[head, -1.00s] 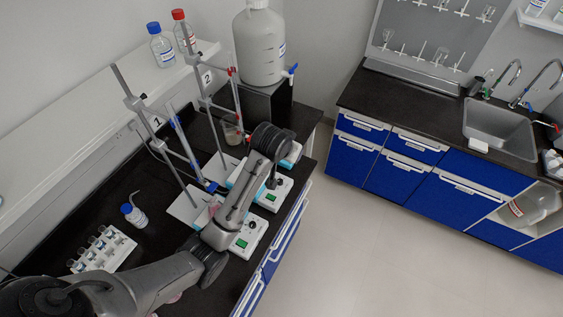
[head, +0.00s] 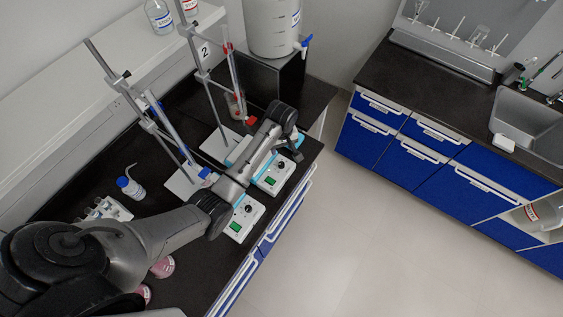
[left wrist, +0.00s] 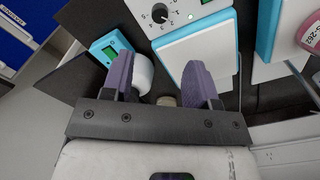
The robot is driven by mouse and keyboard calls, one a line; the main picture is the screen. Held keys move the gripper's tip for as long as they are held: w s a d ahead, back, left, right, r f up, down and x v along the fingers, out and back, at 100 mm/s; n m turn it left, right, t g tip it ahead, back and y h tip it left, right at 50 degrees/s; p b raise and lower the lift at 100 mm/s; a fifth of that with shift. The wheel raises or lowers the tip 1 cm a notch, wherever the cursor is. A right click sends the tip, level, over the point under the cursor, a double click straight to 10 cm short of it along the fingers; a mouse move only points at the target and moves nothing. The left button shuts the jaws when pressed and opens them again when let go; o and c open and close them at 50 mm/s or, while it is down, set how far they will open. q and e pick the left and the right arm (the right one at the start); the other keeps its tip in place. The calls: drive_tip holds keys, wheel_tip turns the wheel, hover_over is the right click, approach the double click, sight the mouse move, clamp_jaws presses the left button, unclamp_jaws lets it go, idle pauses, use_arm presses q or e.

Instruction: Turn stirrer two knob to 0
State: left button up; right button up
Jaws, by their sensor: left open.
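Two white stirrers with teal-blue edges stand side by side on the black bench. The farther one, stirrer two (head: 266,184), is below the sign marked 2 and has a black knob (head: 281,165) and a green display. My left gripper (head: 296,150) is above its far end, partly hidden by my arm. In the left wrist view, my left gripper (left wrist: 157,66) is open, its purple fingers apart with nothing held. A stirrer's black knob (left wrist: 159,13) with dial marks shows beyond the fingertips. The pointer setting is too small to read. My right gripper is out of view.
The nearer stirrer (head: 238,222) stands close by. Metal stands (head: 147,119) with clamps rise behind the stirrers. A large white container (head: 270,30) sits on a black box (head: 262,82). A blue-capped bottle (head: 131,187) is at the left; open floor lies right.

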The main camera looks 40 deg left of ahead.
sight(281, 164)
use_arm(q)
wheel_tip(281, 164, down, 10)
drive_tip(key=shift+f+b, duration=0.1)
drive_tip(key=shift+b, duration=0.35)
drive_tip(key=shift+f, duration=0.95)
drive_tip(key=shift+c, duration=0.5)
